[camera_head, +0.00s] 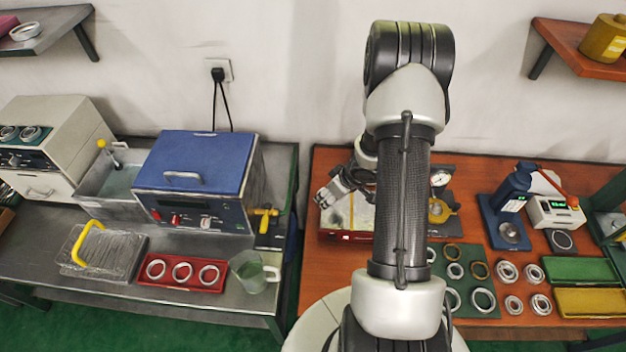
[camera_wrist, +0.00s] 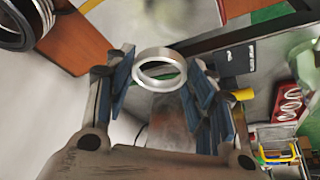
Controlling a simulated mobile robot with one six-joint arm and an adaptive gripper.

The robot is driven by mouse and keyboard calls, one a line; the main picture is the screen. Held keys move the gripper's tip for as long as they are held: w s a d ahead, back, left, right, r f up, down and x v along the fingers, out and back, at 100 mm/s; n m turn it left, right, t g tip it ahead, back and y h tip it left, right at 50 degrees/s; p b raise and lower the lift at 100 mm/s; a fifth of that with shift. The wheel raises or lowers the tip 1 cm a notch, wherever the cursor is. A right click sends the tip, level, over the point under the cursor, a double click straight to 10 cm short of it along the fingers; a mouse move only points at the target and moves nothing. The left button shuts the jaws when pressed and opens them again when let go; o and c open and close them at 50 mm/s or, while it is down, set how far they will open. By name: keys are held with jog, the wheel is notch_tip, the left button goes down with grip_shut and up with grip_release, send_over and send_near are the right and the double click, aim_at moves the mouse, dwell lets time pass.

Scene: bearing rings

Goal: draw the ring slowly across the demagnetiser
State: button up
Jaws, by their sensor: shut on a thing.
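A silver bearing ring (camera_wrist: 160,82) sits between the blue-padded fingers of my gripper (camera_wrist: 160,75) in the wrist view. My gripper is shut on it. In the head view my gripper (camera_head: 333,193) is low, just over the left part of the demagnetiser. The demagnetiser (camera_head: 336,238) is a red box with a pale top and a yellow stripe, at the left of the brown bench. My arm hides part of its right side. I cannot make out the ring in the head view, nor whether it touches the top.
A green mat (camera_head: 487,308) with several rings lies right of my arm. A dial gauge stand (camera_head: 441,200) is close to the demagnetiser's right. On the steel bench are a blue-lidded machine (camera_head: 190,160), a red ring tray (camera_head: 180,285) and a jug (camera_head: 247,272).

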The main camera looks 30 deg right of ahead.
jog(key=shift+w, duration=0.35)
jog(key=shift+w+f, duration=0.15)
jog(key=shift+f, duration=0.05)
jog(key=f+b, duration=0.2)
jog(key=b, duration=0.1)
jog(key=shift+s, duration=0.4)
jog(key=shift+w+f+b, duration=0.1)
jog(key=shift+f+b, duration=0.7)
jog(key=shift+b, duration=0.2)
jog(key=shift+r+p, duration=0.1)
jog(key=shift+p, duration=0.45)
jog(key=shift+s+d+p, duration=0.7)
jog(key=shift+s+d, duration=0.2)
jog(key=shift+d, duration=0.2)
jog(key=shift+s+d+p, duration=0.7)
jog(key=shift+s+d, duration=0.15)
jog(key=shift+d, duration=0.25)
jog(key=shift+d, duration=0.1)
